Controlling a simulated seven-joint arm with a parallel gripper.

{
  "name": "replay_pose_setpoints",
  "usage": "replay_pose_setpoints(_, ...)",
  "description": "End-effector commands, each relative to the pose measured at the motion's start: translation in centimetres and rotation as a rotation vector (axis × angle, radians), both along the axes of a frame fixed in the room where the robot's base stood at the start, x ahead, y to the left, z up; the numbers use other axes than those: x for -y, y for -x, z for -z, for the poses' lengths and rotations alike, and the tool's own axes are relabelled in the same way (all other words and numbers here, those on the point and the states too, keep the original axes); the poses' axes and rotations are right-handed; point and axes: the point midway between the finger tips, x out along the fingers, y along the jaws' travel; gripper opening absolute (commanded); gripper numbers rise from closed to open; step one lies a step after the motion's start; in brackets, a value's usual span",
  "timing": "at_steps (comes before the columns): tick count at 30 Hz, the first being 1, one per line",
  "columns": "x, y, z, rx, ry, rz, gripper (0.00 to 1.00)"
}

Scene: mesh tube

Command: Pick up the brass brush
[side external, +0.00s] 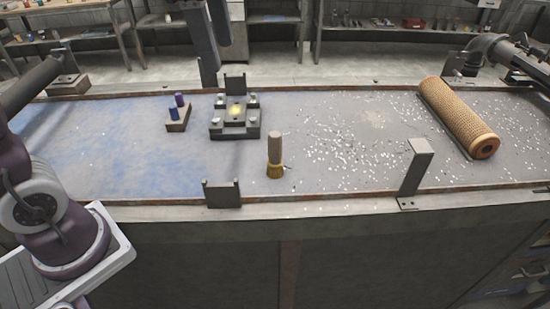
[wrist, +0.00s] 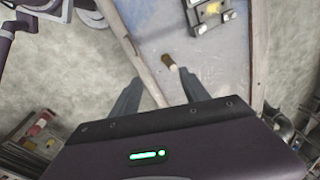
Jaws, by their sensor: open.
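The brass brush (side external: 275,150) stands upright on the table, its tan handle up and golden bristles down, near the front edge. In the wrist view the brush (wrist: 169,62) shows beyond the fingertips, roughly between their lines and nearer the right finger. My gripper (wrist: 160,78) is open and empty, apart from the brush and above the table's edge.
A dark fixture (side external: 235,130) with several pegs stands behind and left of the brush. A small block (side external: 178,124) holds two blue-purple pieces. A mesh tube (side external: 458,117) lies at right. A bracket (side external: 416,170) and a low stop (side external: 221,194) rise at the front edge. White flecks litter the table.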

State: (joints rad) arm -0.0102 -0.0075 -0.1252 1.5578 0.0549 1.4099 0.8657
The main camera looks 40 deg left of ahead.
Motion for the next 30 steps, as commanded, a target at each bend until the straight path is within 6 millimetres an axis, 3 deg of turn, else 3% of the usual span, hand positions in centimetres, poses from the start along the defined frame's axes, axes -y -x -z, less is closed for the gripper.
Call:
replay_pose_setpoints(6,0.9,-5.5,1.8,-0.108,-0.028,0.303,0.54)
replay_pose_setpoints(14,1.6,-10.0,4.7,-0.195,-0.019,0.585,0.54)
replay_pose_setpoints(20,1.6,-9.7,9.6,-0.199,-0.02,0.587,0.54)
replay_pose_setpoints(27,1.6,-9.6,17.4,-0.198,-0.021,0.586,0.54)
replay_pose_setpoints(30,1.6,-9.7,19.6,-0.196,-0.021,0.584,0.54)
